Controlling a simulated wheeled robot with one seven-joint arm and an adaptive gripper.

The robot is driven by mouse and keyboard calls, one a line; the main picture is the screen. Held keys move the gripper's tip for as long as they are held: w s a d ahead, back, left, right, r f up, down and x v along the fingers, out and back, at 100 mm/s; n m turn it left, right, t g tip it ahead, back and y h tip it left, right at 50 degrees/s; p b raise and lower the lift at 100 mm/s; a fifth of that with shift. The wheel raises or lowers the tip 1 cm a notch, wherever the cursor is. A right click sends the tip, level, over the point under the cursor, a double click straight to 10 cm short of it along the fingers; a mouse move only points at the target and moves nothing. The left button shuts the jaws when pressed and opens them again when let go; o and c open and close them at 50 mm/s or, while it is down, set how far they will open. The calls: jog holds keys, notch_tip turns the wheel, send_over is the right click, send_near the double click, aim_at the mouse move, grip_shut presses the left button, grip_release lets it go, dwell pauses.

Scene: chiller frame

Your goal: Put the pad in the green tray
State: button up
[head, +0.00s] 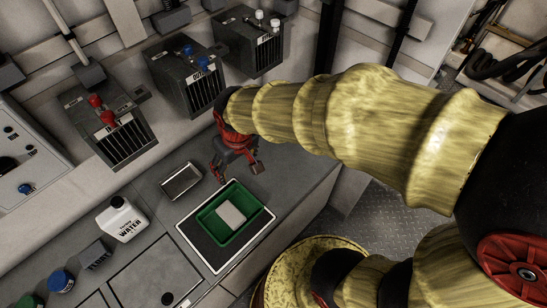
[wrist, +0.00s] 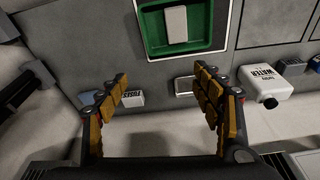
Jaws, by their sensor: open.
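The pad (head: 231,215) is a pale grey-white block lying inside the green tray (head: 207,218). The tray sits on a dark, white-edged panel on the grey worktop. The pad also shows in the wrist view (wrist: 176,24), with the green tray (wrist: 152,36) around it at the top. My gripper (head: 239,172) is open and empty, just behind the tray and apart from the pad.
A shallow metal dish (head: 181,182) lies left of my gripper. Dark boxes with red (head: 107,122), blue (head: 185,78) and white knobs (head: 250,42) line the back. A labelled fuses box (wrist: 132,98) shows in the wrist view.

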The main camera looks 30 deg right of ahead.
jog(key=s+d+r+m+t, duration=0.1)
jog(key=s+d+r+t, duration=0.2)
jog(key=s+d+r, duration=0.3)
jog(key=s+r, duration=0.5)
jog(key=r, duration=0.2)
jog(key=shift+m, duration=0.4)
